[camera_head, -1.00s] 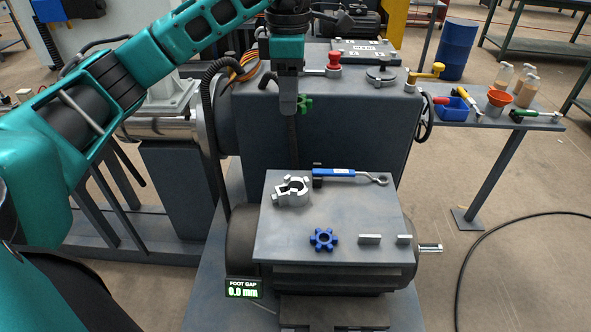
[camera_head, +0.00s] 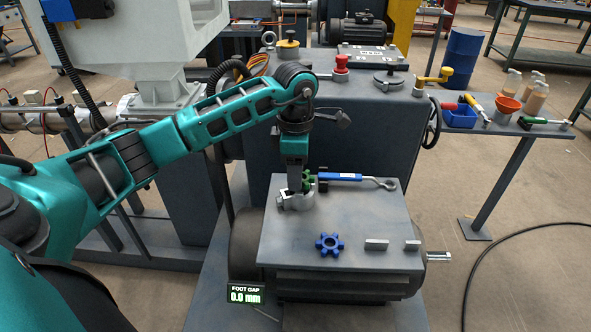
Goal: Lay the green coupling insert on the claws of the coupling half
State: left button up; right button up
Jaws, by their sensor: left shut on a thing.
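My left gripper (camera_head: 302,184) points down above the coupling half and is shut on the green coupling insert (camera_head: 309,179). The insert is partly hidden by the fingers. The silvery coupling half (camera_head: 298,203) lies on the grey motor-top plate near its back left corner, its upper part mostly covered by the gripper. The insert is at or just above the claws; I cannot tell whether they touch. My right gripper is not in view.
A gap display (camera_head: 246,294) sits at the front left. The plate's middle is clear.

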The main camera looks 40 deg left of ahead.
pick_arm(q)
jog(key=shift+f, duration=0.1)
jog(key=shift+f+b, duration=0.35)
jog(key=shift+f, duration=0.05)
jog(key=o, duration=1)
jog(key=shift+r+p, duration=0.45)
jog(key=shift+r, duration=0.05)
notch_tip(320, 180, up, 12)
jog(key=shift+f, duration=0.1)
